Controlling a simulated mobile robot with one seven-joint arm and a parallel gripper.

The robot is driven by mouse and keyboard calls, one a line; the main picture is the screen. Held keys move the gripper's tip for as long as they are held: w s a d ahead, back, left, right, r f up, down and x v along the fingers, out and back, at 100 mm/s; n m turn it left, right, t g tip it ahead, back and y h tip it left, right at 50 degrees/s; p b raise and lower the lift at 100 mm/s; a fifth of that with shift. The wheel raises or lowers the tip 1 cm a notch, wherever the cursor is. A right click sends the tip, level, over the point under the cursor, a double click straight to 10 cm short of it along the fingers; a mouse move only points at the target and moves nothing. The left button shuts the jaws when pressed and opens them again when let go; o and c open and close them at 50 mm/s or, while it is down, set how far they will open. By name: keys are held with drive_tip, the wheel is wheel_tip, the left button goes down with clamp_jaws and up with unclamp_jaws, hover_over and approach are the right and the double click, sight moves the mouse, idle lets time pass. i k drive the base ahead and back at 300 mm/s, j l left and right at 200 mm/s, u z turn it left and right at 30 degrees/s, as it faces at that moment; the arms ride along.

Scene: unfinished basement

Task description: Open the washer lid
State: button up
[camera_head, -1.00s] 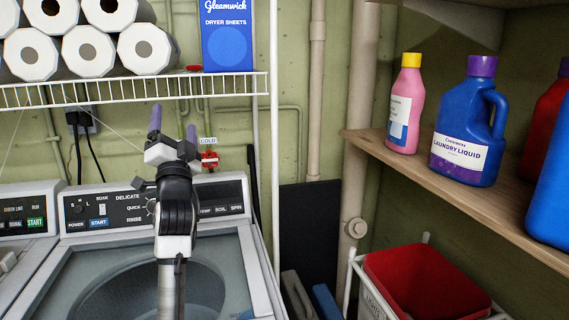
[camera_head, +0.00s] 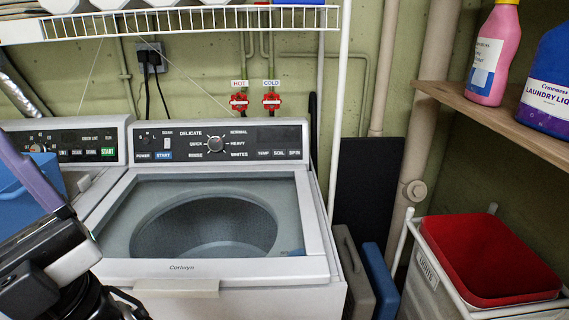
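The washer (camera_head: 215,290) is a white top-loader in the middle of the view. Its lid (camera_head: 120,225) looks shut, a pale frame around a large clear pane, with the round drum showing through. A pale handle ledge (camera_head: 176,288) juts from the front edge below the brand name. My gripper (camera_head: 35,172) is at the lower left, left of the washer and apart from the handle. One purple finger shows, pointing up and left; the other cannot be made out, so its opening is unclear. No object shows in it.
A second machine (camera_head: 75,150) stands left of the washer, with a blue container (camera_head: 28,185) by it. A wire shelf (camera_head: 190,22) hangs above. Right are a wooden shelf (camera_head: 490,115) with bottles, a red-topped bin (camera_head: 485,258) and upright panels (camera_head: 380,282). Space above the lid is clear.

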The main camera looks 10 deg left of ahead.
sight(183, 279)
drive_tip(key=u, duration=1)
